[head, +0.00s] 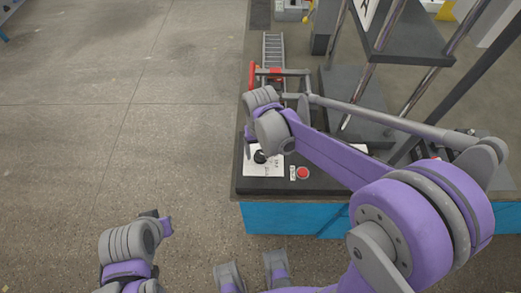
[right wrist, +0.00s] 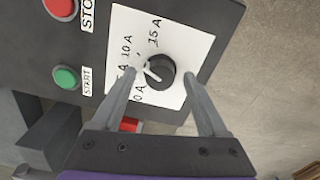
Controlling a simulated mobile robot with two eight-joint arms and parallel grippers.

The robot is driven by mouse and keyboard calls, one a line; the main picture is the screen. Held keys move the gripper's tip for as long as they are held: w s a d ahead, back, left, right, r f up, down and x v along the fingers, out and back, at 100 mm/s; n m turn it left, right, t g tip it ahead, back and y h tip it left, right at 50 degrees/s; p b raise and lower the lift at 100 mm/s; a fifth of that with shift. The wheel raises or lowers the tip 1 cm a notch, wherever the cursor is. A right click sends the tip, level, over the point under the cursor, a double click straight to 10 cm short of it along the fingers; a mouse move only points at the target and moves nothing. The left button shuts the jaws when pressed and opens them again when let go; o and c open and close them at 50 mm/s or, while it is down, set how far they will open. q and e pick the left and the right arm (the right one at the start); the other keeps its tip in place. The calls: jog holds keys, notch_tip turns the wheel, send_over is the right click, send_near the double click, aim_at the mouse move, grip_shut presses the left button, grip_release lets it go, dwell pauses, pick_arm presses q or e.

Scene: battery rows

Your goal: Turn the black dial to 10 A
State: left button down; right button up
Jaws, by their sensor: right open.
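The black dial (right wrist: 160,71) sits on a white plate (right wrist: 190,45) marked 10 A, 15 A and 0 A. One more label is partly hidden by a finger. The dial's white pointer faces left and slightly up in the right wrist view, roughly toward the 10 A side; its exact setting is hard to tell. My right gripper (right wrist: 160,74) is open, its fingers on either side of the dial with gaps. In the head view my right gripper (head: 250,142) is over the panel beside the dial (head: 261,156). My left arm's end (head: 135,238) is low at the left; its fingers are unclear.
A red stop button (right wrist: 61,8) and a green start button (right wrist: 66,78) lie left of the plate in the wrist view. A red button (head: 303,173) shows in the head view. A dark shelf (head: 405,38) with metal posts stands behind. The floor at left is clear.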

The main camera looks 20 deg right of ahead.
aim_at(261, 153)
notch_tip(261, 153, up, 11)
jog(key=p, duration=0.1)
dwell(0.4)
dwell(0.4)
jog(key=s+d+t+p, duration=0.2)
jog(key=s+d, duration=0.1)
jog(key=s, duration=0.4)
jog(key=s+d+n+t+p, duration=0.1)
jog(key=s+d+t+p, duration=0.1)
jog(key=s, duration=0.5)
jog(key=shift+d+f+t, duration=0.15)
jog(key=shift+d+t, duration=0.55)
jog(key=shift+d, duration=0.05)
jog(key=shift+c, duration=0.3)
dwell(0.4)
